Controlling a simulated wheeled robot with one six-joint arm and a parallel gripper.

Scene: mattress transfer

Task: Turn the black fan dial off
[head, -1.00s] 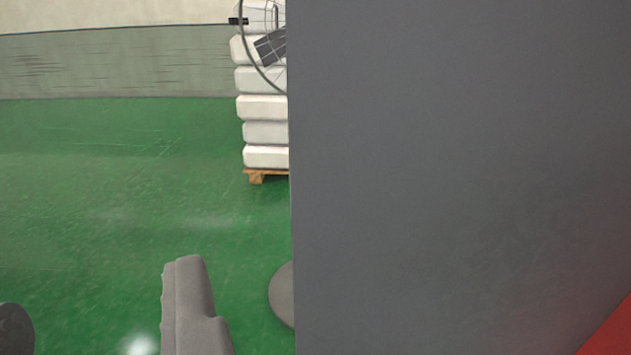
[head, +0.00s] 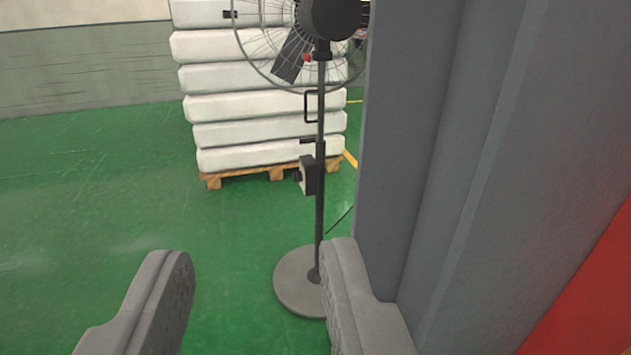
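A black standing fan (head: 320,120) with a wire cage, dark motor housing and round grey base (head: 298,282) stands ahead, a little right of centre. The top of its cage is cut off by the frame. A small box with a dark knob-like part, perhaps the dial (head: 297,175), sits on the pole about halfway down. My gripper (head: 257,262) is open and empty at the bottom of the view. Its right finger overlaps the edge of the fan base in the picture, and the fan stands beyond it.
A stack of white mattresses (head: 262,107) on a wooden pallet (head: 235,178) stands behind the fan. A large grey upright panel (head: 430,130) fills the right, close to my right finger, with a red surface (head: 590,300) beyond. The green floor at left is clear.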

